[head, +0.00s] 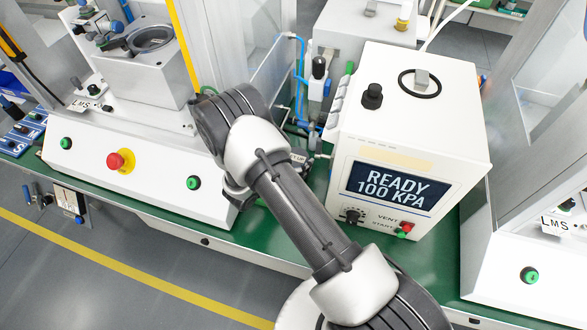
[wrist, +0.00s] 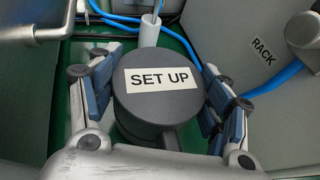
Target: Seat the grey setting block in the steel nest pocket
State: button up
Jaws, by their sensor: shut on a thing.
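My gripper (wrist: 160,98) is shut on a round dark grey block (wrist: 148,104) with a flat top and a white SET UP label. One padded finger lies on each side of it in the wrist view. The block is low among the equipment, above the green bench; I cannot tell whether it touches the bench. In the head view my arm hides most of my gripper and the block. A round steel nest (head: 150,39) with an open pocket sits on the left press, upper left of my gripper.
The white tester (head: 412,140) reading READY 100 KPA stands close right of my arm. On its top are a black knob (head: 372,95) and a small grey piece (head: 421,79) inside a black ring. Blue hoses (wrist: 273,80) run close by. A yellow post (head: 183,45) stands right of the nest.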

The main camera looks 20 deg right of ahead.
jog(key=shift+r+p, duration=1)
jog(key=shift+r, duration=0.7)
